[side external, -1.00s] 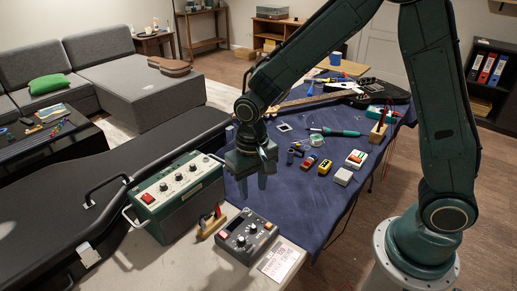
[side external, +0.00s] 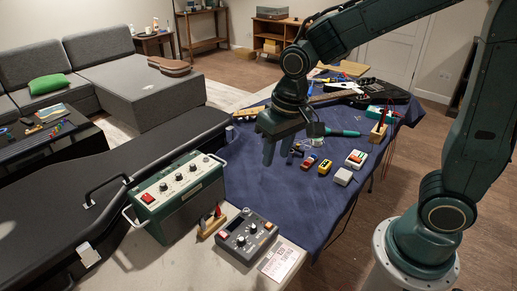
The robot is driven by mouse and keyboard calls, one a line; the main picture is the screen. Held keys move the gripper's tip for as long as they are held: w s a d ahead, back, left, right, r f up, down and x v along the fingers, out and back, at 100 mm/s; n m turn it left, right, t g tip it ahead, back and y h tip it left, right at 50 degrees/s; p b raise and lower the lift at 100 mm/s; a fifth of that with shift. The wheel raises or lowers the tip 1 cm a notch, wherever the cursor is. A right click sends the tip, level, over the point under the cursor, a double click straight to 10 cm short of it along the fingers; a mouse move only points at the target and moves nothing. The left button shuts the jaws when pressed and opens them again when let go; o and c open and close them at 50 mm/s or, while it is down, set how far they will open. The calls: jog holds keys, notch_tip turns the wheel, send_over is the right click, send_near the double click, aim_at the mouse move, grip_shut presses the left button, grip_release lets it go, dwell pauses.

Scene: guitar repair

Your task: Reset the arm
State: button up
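My gripper (side external: 275,156) hangs above the dark blue cloth (side external: 262,200) on the workbench, fingers pointing down. The two fingers show a gap between them, and nothing is visible between them. It is left of the small parts on the cloth and behind the grey control box (side external: 248,237). My arm reaches in from the upper right. The gripper hides part of the cloth and some items behind it.
A green amplifier box (side external: 180,195) and a small wooden holder (side external: 212,222) stand at the bench's front left. Coloured pedals (side external: 326,167), a white box (side external: 343,177) and a soldering iron (side external: 343,133) lie on the cloth. A black guitar (side external: 388,100) lies behind. A black case (side external: 60,210) is at left.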

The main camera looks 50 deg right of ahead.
jog(key=s+d+r+n+t, duration=0.1)
jog(key=s+d+r+t, duration=0.1)
jog(key=s+r, duration=0.2)
jog(key=s+d+r+n+t, duration=0.1)
jog(key=s+d+r, duration=0.2)
jog(key=s, duration=0.7)
notch_tip(320, 180, up, 2)
jog(key=shift+s+r+t, duration=0.1)
jog(key=shift+s+t, duration=0.1)
jog(key=shift+t, duration=0.2)
dwell(1.0)
